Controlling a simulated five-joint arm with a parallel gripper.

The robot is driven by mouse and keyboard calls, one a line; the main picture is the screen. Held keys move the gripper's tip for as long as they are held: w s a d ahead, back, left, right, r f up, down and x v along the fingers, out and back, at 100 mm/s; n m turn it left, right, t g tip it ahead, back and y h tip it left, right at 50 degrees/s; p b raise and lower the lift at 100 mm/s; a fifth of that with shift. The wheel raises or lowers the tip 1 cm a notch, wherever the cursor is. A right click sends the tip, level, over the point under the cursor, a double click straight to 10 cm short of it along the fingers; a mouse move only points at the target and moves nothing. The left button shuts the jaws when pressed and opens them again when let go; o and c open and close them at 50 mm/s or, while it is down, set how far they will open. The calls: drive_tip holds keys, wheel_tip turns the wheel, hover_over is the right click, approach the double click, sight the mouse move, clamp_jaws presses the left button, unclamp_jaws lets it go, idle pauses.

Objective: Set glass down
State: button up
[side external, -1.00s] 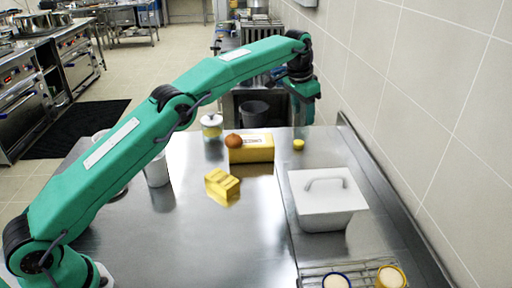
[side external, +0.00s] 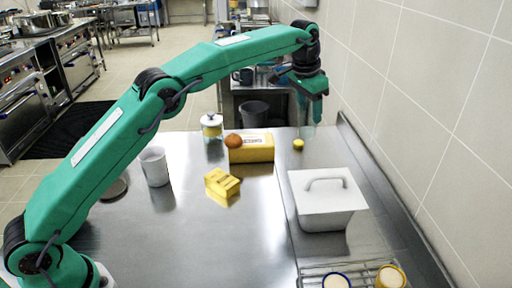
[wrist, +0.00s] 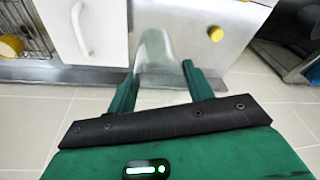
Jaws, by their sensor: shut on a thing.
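My gripper (side external: 311,92) is above the far right part of the steel counter, near its far edge. It is shut on a clear glass (side external: 307,116), which shows only faintly below the fingers. In the wrist view, the glass (wrist: 155,48) shows as a pale see-through shape between and beyond the two green fingers (wrist: 158,72). I cannot tell whether the base of the glass touches the counter.
A small yellow piece (side external: 298,144) lies close by. A yellow block (side external: 252,154) with a brown round thing (side external: 233,141), a lidded jar (side external: 212,126), a yellow box (side external: 221,184), a white cup (side external: 154,167) and a white lidded container (side external: 325,201) stand on the counter (side external: 225,245). The wall bounds the right.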

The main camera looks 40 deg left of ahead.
drive_tip(key=s+d, duration=0.4)
drive_tip(key=s, duration=0.8)
drive_tip(key=s+d, duration=0.3)
drive_tip(key=s, duration=0.8)
drive_tip(key=s+a+f+m, duration=0.1)
drive_tip(key=s+f, duration=0.6)
drive_tip(key=s, duration=0.2)
drive_tip(key=shift+s+g+h, duration=0.15)
drive_tip(key=shift+g+h, duration=0.15)
drive_tip(key=shift+a, duration=0.15)
drive_tip(key=w+a+f, duration=0.2)
drive_tip(key=w, duration=0.1)
drive_tip(key=w+a+f, duration=0.2)
drive_tip(key=a, duration=0.1)
drive_tip(key=w+a+f, duration=0.3)
drive_tip(key=shift+w, duration=0.3)
drive_tip(key=shift+c, duration=0.2)
drive_tip(key=shift+s+x, duration=0.15)
drive_tip(key=shift+x, duration=0.8)
drive_tip(key=shift+s+x, duration=0.2)
drive_tip(key=shift+x, duration=0.75)
drive_tip(key=shift+o, duration=0.2)
drive_tip(key=shift+a+f, duration=0.15)
drive_tip(key=shift+f, duration=0.15)
